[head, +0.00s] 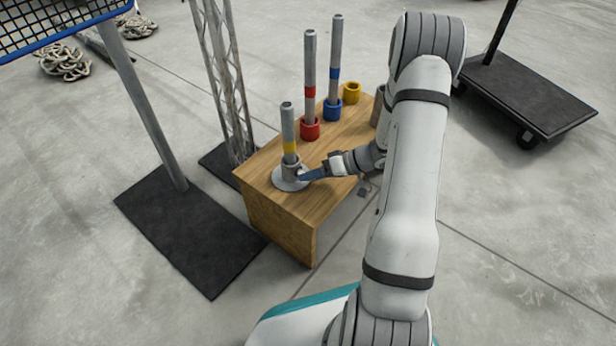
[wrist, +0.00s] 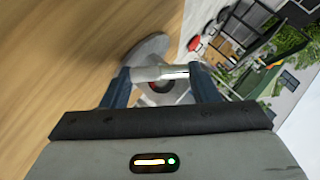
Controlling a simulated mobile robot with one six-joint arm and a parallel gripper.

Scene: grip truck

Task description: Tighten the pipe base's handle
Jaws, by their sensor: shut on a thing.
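The pipe base (head: 289,182) is a grey metal disc with a short socket, near the front left corner of the wooden box. A grey pipe with a yellow band (head: 288,127) stands upright in it. My gripper (head: 303,175) reaches in from the right at the socket's side. In the wrist view the base's round plate (wrist: 146,50) shows beyond the fingers. My gripper (wrist: 165,80) is shut on the base's handle (wrist: 174,71), a light metal bar lying across between the two blue fingers. The handle is hidden by the gripper in the head view.
On the wooden box (head: 272,223) stand a red-banded pipe in a red cup (head: 310,129), a blue-banded pipe in a blue cup (head: 332,109) and a yellow cup (head: 351,93). A truss (head: 222,80) and a black-footed stand (head: 190,235) are on the left. A dark cart (head: 530,95) is at right.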

